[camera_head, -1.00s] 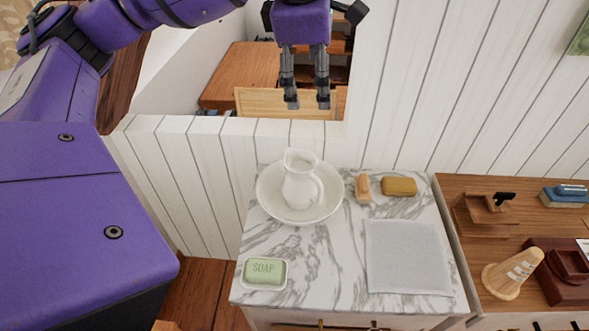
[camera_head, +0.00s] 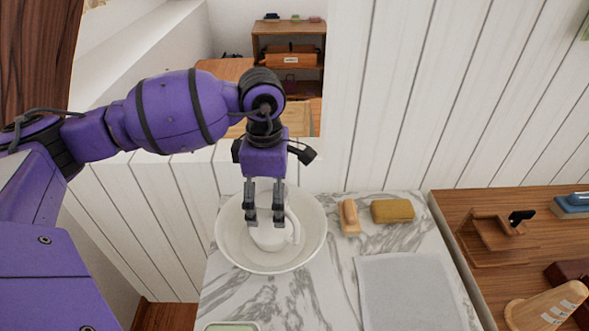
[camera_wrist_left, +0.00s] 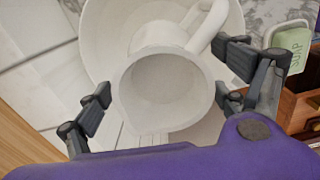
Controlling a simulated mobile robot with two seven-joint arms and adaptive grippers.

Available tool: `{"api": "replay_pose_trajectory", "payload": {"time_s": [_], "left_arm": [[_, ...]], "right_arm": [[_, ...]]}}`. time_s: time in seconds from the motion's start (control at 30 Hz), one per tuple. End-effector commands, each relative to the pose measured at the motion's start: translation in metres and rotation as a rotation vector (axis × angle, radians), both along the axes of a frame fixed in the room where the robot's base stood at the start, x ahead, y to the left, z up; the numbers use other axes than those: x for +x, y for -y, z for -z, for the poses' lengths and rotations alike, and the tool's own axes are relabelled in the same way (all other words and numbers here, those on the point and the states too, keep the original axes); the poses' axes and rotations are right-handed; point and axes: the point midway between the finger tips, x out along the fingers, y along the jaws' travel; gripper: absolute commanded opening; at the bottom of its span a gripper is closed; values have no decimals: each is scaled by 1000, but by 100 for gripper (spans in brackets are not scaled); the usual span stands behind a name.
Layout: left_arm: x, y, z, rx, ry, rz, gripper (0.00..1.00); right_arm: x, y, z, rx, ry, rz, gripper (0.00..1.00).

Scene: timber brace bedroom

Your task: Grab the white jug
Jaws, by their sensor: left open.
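The white jug (camera_head: 270,238) stands in a white basin (camera_head: 232,248) on the marble top. Its handle faces right in the head view, and my gripper hides its upper part. My left gripper (camera_head: 264,220) points down over the jug, with its fingers apart. In the left wrist view the jug (camera_wrist_left: 165,88) shows its round open mouth, with the handle at the top right. The open fingers of the left gripper (camera_wrist_left: 160,108) lie on either side of the mouth, and I see no firm grip. My right gripper is not in view.
The basin rim surrounds the jug. A brush (camera_head: 348,217), a yellow-brown sponge (camera_head: 392,211) and a grey cloth (camera_head: 412,290) lie to the right. A green soap (camera_head: 232,328) is at the front edge. A white plank wall (camera_head: 400,110) stands behind.

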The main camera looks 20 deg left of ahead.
Motion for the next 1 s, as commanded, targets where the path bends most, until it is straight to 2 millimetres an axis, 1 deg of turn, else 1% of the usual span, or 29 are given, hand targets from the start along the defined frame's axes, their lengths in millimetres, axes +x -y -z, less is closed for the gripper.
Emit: {"api": "replay_pose_trajectory", "payload": {"time_s": [0.03, 0.1, 0.2, 0.43, 0.47, 1.0], "left_arm": [[-1, 0, 8, -2, -5, -1, 90], [-1, 0, 18, -1, -4, -2, 90], [-1, 0, 27, 0, -3, -2, 90], [0, 0, 29, 0, -2, -1, 90], [0, 0, 29, 0, -2, -1, 88], [0, -1, 29, 0, -2, -2, 18]], "right_arm": [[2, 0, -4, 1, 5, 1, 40], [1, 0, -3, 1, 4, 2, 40], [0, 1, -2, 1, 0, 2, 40], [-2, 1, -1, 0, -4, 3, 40], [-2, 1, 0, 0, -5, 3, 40], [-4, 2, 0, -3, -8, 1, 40]]}}
